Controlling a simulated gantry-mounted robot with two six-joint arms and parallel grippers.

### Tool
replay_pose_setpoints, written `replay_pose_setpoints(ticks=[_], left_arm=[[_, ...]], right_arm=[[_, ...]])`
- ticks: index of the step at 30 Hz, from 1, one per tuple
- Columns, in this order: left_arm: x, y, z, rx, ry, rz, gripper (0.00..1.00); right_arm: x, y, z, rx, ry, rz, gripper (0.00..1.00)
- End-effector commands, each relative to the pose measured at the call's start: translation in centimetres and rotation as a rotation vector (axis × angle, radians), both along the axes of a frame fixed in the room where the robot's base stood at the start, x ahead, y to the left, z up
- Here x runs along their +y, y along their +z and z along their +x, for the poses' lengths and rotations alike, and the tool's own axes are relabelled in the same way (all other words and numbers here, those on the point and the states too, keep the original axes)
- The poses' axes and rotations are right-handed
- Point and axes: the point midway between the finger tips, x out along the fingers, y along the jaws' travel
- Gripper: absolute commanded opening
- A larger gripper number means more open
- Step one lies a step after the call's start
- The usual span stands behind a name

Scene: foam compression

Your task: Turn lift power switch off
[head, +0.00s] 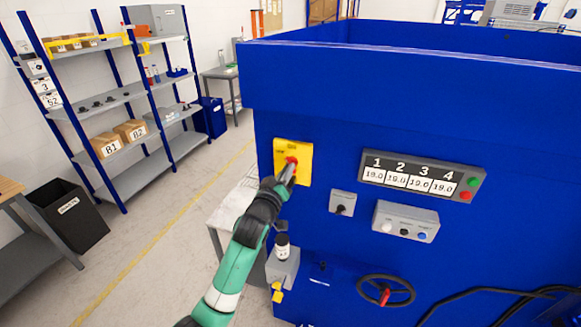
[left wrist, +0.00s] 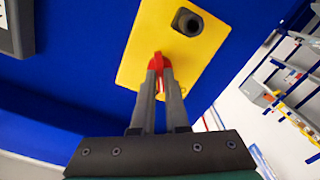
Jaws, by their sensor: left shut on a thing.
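The lift power switch is a yellow plate (head: 304,150) on the blue machine's front, with a red handle (head: 291,160) on it. In the left wrist view the yellow plate (left wrist: 143,40) fills the upper middle, with a dark round fitting (left wrist: 187,22) near its corner. My left gripper (head: 290,167) reaches the plate from below. In the left wrist view its fingers (left wrist: 159,66) are shut on the red handle (left wrist: 157,59), whose tip shows just beyond them. The fingers hide part of the handle, so its exact angle is unclear.
To the right on the blue machine (head: 330,115) are a small grey switch box (head: 342,203), a numbered display panel (head: 423,178), a button box (head: 405,221) and a handwheel (head: 385,291). A shelf rack (head: 110,100) stands at left, across open floor.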

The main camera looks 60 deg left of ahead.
Motion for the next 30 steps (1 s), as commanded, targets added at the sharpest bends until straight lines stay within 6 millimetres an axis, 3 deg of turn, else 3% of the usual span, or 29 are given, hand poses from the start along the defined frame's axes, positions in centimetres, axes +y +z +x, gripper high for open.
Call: replay_pose_setpoints(ticks=[7,19,30], left_arm=[[0.0,-0.2,0.0,-0.05,0.0,-0.052,0.0],[0.0,-0.3,0.0,-0.297,0.0,-0.322,0.0],[0.0,0.0,0.0,-0.353,0.0,-0.386,0.0]], right_arm=[[0.0,-0.8,0.0,0.0,0.0,0.0,0.5],[0.0,-3.2,0.0,0.0,0.0,0.0,0.5],[0.0,-3.3,0.0,0.0,0.0,0.0,0.5]])
